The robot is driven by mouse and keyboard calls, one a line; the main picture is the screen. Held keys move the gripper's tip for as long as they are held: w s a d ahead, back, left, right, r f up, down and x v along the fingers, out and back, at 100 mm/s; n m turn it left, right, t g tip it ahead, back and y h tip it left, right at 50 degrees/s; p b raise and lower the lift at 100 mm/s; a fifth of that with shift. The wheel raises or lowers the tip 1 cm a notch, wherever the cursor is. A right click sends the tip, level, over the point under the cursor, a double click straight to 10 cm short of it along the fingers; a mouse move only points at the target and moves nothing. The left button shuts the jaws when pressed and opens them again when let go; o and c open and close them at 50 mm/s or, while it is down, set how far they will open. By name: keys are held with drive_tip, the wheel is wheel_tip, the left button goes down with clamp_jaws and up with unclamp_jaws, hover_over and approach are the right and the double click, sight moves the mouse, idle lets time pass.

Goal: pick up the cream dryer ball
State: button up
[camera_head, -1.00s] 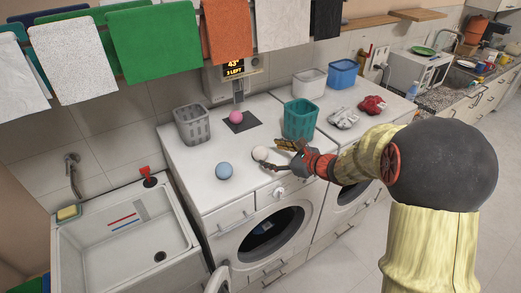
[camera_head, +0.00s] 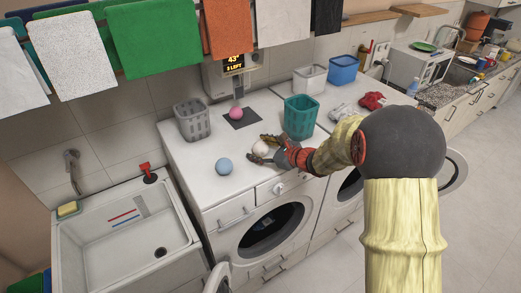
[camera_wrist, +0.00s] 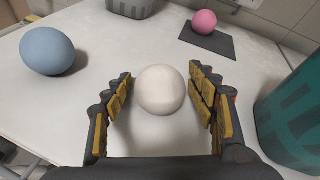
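The cream dryer ball (camera_wrist: 160,90) rests on the white machine top. In the wrist view it sits between the two yellow-padded fingers of my gripper (camera_wrist: 163,100), with a gap on each side. My gripper is open around it. In the head view my gripper (camera_head: 264,149) is low over the machine top, and the cream ball (camera_head: 262,147) shows partly between its fingers.
A blue ball (camera_head: 224,167) lies to the left. A pink ball (camera_head: 237,113) sits on a dark mat (camera_head: 243,120) behind. A teal basket (camera_head: 300,118) stands close on the right, a grey basket (camera_head: 192,121) at back left. A sink (camera_head: 125,232) is at left.

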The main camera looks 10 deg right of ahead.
drive_tip(key=c, duration=1)
